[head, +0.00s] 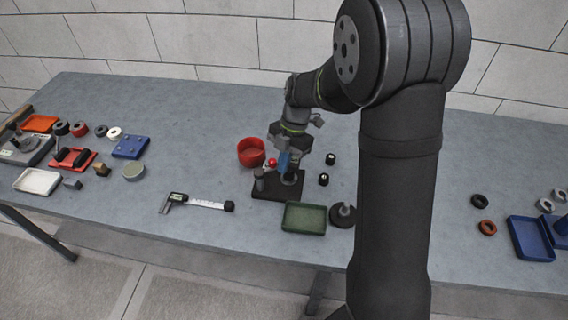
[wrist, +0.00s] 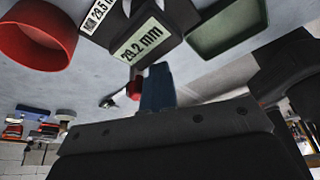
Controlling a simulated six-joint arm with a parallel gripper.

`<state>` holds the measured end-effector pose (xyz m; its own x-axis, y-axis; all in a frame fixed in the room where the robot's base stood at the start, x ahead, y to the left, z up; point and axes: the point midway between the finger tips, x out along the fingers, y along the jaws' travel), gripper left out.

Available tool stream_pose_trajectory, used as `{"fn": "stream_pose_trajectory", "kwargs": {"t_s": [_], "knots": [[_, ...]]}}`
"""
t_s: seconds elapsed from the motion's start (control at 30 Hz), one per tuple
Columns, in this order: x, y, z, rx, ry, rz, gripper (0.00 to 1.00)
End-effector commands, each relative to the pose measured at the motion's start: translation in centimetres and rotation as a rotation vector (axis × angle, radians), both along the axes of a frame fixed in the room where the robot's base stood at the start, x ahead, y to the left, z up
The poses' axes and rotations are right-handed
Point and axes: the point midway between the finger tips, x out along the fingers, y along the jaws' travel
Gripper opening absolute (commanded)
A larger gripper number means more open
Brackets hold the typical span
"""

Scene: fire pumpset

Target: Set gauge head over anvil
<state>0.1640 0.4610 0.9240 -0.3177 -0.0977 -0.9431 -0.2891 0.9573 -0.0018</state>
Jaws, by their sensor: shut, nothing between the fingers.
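A dark stand (head: 268,192) sits near the middle of the table. A short dark post, perhaps the anvil (head: 259,178), rises at its left, and a red knob (head: 272,162) shows above the stand. The red knob also shows in the wrist view (wrist: 134,88). My gripper (head: 284,162) is over the stand, close beside the red knob, pointing down. Its narrow blue tip (wrist: 157,88) is shut and empty in the wrist view. I cannot tell whether the tip touches the knob. The gauge head is not clearly distinguishable behind my gripper.
A red bowl (head: 250,153) stands left of the stand, and a green tray (head: 304,218) lies in front. Two black cylinders (head: 331,158) stand to the right. A caliper (head: 197,203) lies front left, with bare table around it. A label reads 29.2 mm (wrist: 143,42).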

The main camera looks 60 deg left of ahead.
Motion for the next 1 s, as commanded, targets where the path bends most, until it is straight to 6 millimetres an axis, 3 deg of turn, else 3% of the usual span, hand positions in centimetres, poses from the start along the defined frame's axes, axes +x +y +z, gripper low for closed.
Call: {"fn": "stream_pose_trajectory", "kwargs": {"t_s": [0.47, 0.77, 1.0], "knots": [[0.0, 0.0, 0.1, 0.005, -0.005, -0.001, 0.0], [-3.1, -3.1, 0.2, 0.003, -0.002, 0.001, 0.0], [-1.5, -1.5, 5.3, 0.006, -0.002, -0.001, 0.0]]}}
